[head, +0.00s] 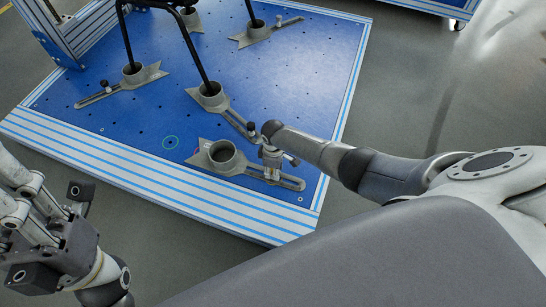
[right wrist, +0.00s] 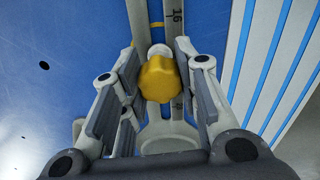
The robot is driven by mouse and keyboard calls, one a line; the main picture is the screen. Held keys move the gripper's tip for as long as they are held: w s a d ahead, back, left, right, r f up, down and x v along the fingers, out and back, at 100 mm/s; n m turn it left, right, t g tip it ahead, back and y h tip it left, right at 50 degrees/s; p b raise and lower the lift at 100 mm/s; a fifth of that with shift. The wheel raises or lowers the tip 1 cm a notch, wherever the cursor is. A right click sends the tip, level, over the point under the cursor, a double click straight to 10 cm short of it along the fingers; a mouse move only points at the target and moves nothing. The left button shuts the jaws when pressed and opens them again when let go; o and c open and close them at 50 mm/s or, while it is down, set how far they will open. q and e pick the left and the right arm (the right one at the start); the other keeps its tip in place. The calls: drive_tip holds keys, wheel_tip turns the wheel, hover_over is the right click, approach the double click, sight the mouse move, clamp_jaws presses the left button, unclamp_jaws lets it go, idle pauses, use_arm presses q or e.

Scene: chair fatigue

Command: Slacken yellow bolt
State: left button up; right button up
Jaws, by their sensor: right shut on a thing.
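The yellow bolt (right wrist: 160,80) has a lobed knob head and sits on a grey slotted bar (right wrist: 145,15) in the right wrist view. My right gripper (right wrist: 158,85) is shut on it, with one finger on each side of the knob. In the head view my right gripper (head: 271,160) is over the slotted arm of the front cup clamp (head: 222,157), and it hides the bolt there. My left gripper (head: 52,232) is at the lower left, off the platform, with its fingers apart and nothing between them.
The blue platform (head: 120,118) with striped sides carries several grey cup clamps with slotted arms. Black chair legs (head: 190,45) stand in cups behind the empty front cup. A striped frame (head: 75,28) rises at the back left. The grey floor (head: 415,100) is clear at right.

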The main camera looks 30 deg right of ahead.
drive_tip(key=shift+n, duration=1.4)
drive_tip(key=shift+n+b, duration=0.4)
drive_tip(key=shift+n, duration=1.6)
drive_tip(key=o, duration=1)
drive_tip(key=shift+o, duration=0.2)
drive_tip(key=shift+r+m+p, duration=0.15)
drive_tip(key=shift+m+p, duration=0.3)
drive_tip(key=shift+m, duration=1.55)
